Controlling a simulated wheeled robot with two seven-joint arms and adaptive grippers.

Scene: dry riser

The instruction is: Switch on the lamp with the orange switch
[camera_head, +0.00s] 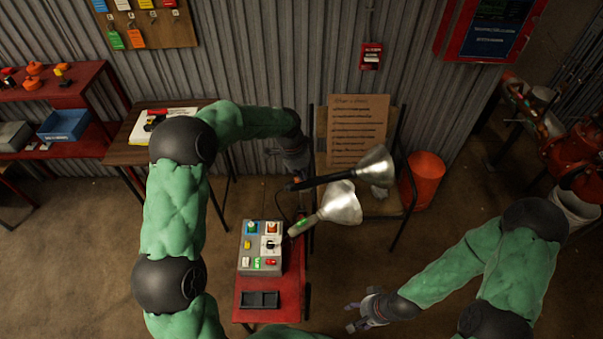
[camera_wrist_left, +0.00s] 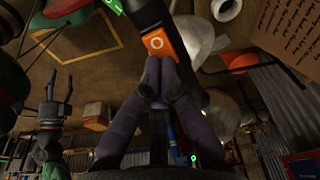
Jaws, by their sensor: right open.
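A lamp with a black handle (camera_head: 325,181) and silver reflector (camera_head: 376,166) is held up in front of the chair. In the left wrist view its orange switch (camera_wrist_left: 157,42) with a white ring mark faces me. My left gripper (camera_wrist_left: 160,66) has its fingertips together right at the switch's lower edge; I cannot tell if they touch. In the head view my left gripper (camera_head: 297,160) is at the handle's left end. A second lamp (camera_head: 340,203) with a green switch (camera_head: 303,227) is beside it. My right gripper (camera_head: 362,314) is open and empty, low on the right.
A red table (camera_head: 291,272) carries a control box (camera_head: 260,248) and a black tray (camera_head: 260,299). A chair with a written board (camera_head: 357,131) stands behind the lamps, an orange bucket (camera_head: 426,178) to its right. Floor around my right gripper is clear.

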